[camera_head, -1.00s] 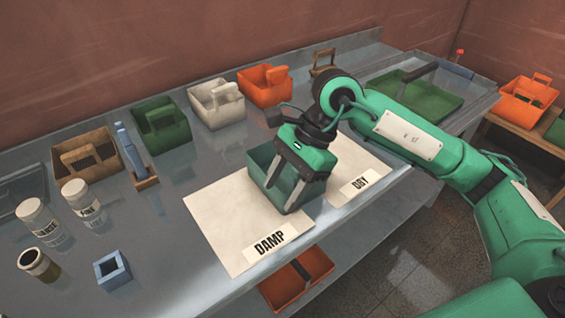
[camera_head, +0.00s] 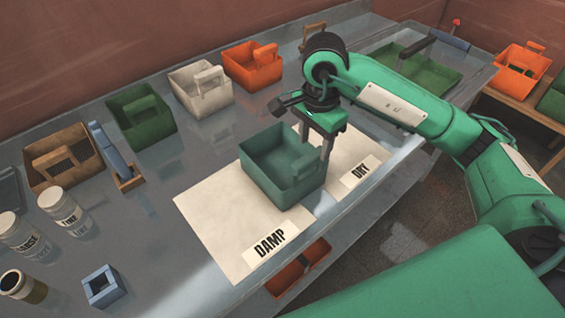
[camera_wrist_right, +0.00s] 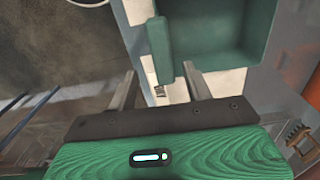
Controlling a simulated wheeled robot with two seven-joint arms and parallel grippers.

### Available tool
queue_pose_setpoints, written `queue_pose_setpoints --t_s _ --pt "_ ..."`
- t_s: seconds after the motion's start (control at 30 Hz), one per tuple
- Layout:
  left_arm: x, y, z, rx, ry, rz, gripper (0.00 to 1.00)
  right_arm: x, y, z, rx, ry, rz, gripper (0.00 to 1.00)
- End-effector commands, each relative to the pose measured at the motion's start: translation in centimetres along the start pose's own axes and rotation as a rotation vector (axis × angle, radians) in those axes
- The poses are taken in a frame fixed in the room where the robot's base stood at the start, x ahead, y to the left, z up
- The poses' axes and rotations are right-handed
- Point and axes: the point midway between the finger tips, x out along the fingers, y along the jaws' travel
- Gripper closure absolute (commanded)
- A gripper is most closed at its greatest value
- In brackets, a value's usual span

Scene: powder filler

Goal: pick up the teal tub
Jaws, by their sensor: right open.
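The teal tub (camera_head: 268,180) stands upright at the inner edge of the white DAMP sheet (camera_head: 215,215), beside the DRY sheet (camera_head: 352,150). My right gripper (camera_head: 318,152) is at the tub's far right side, fingers pointing down. It is open and holds nothing. In the right wrist view the tub (camera_wrist_right: 225,35) fills the upper right, and its handle bar (camera_wrist_right: 160,45) lies ahead of the gap between the open fingers (camera_wrist_right: 160,82). I cannot tell whether a finger touches the tub. My left gripper is not in view.
Green (camera_head: 142,118), white (camera_head: 202,90) and orange (camera_head: 252,66) caddies stand along the back. A brown caddy (camera_head: 62,158), labelled jars (camera_head: 62,210) and a blue square block (camera_head: 103,287) are at left. An orange tub (camera_head: 298,268) sits below the bench edge.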

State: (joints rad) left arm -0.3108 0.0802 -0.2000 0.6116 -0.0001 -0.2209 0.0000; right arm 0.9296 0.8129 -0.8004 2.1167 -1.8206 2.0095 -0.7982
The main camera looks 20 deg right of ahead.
Motion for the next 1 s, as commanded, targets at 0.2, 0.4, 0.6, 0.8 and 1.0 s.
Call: queue_pose_setpoints --t_s 0.2,0.4,0.6,0.8,1.0 --pt "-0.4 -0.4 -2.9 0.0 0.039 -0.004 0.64 2.2 0.0 0.0 0.0 -0.001 0.002 0.49" --pt "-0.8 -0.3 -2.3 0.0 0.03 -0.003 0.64 2.9 -0.1 0.2 0.0 -0.002 0.001 0.49" --pt "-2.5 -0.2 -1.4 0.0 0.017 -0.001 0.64 5.0 -0.4 0.6 0.0 -0.002 0.005 0.49" --pt "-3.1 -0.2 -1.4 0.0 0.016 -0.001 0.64 7.3 -0.5 0.7 0.0 -0.002 0.002 0.49" --pt "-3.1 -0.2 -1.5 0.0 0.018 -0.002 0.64 7.8 -0.5 0.6 0.0 0.0 -0.001 0.49"
